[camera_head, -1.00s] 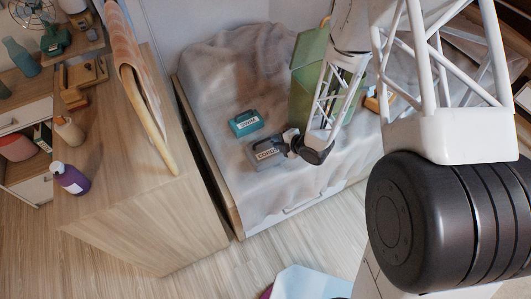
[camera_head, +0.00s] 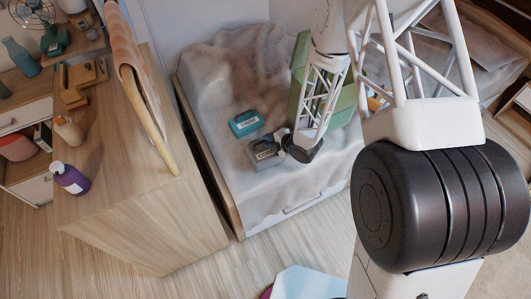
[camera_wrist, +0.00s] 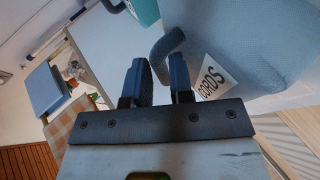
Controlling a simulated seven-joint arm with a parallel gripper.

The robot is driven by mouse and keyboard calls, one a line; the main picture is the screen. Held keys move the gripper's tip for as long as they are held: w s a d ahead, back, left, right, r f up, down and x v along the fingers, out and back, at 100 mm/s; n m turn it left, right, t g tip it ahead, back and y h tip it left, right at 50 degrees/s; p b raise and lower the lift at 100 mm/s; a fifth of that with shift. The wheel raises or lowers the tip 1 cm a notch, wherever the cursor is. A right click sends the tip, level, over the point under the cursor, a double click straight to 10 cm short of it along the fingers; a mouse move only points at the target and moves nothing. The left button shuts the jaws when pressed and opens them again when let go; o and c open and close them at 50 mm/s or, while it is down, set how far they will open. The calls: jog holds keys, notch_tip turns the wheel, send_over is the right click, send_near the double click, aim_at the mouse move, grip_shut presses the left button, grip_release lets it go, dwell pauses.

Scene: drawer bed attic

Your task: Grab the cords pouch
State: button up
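The cords pouch (camera_head: 264,154) is a grey pouch with a white label and a handle. It lies on the rumpled grey bedding near the bed's front edge. In the wrist view the pouch (camera_wrist: 245,50) looms large at right, its label reading CORDS, with its handle loop (camera_wrist: 166,43) toward my fingers. My gripper (camera_wrist: 157,68) has its two dark fingers apart, with a visible gap between them. The right finger overlaps the near end of the handle; I cannot tell whether they touch. In the head view my wrist is close at the pouch's right side and hides the fingers.
A teal pouch (camera_head: 245,123) with a white label lies just behind the grey one. A green object (camera_head: 300,75) stands behind my arm. A wooden cabinet (camera_head: 140,200) is left of the bed (camera_head: 215,80), holding a purple bottle (camera_head: 71,179).

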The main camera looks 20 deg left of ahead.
grip_shut()
jog(key=shift+r, duration=0.1)
dwell(0.4)
jog(key=shift+r, duration=1.6)
jog(key=s+d+r, duration=0.1)
jog(key=s+d, duration=0.7)
jog(key=s, duration=0.5)
jog(key=shift+s+d+r, duration=0.2)
jog(key=shift+d+r, duration=0.1)
